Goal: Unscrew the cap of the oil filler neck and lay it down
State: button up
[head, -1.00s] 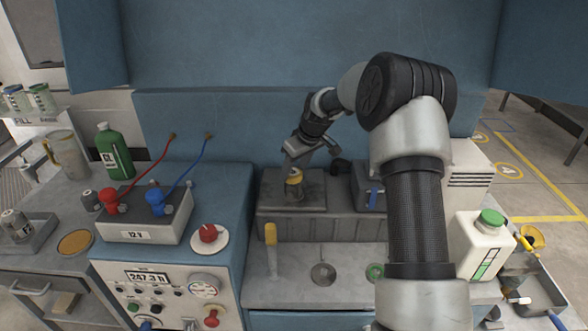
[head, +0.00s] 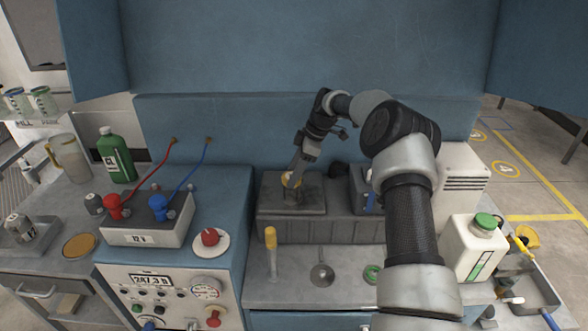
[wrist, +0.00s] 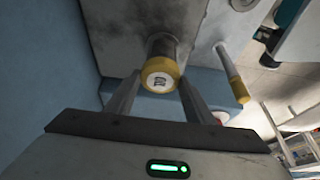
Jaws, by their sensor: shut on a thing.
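The oil filler neck (wrist: 166,45) is a short dark neck on the grey engine block, with a yellow cap (wrist: 159,76) bearing a pale marked label. In the head view the cap (head: 291,179) shows small at the top of the block, partly hidden by my gripper (head: 295,172). My gripper also shows in the wrist view (wrist: 159,80), its two fingers on either side of the cap, shut on it. The cap appears in line with the neck; I cannot tell whether its thread is loose.
A yellow-topped dipstick-like handle (head: 271,240) and a small round metal fitting (head: 322,275) are on the front ledge. The battery (head: 145,228) with red and blue clamps stands left. A white jug (head: 474,250) with a green cap stands right. The blue panel wall (head: 300,60) rises behind.

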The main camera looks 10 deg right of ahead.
jog(key=shift+r+p, duration=1.85)
jog(key=shift+r, duration=1.85)
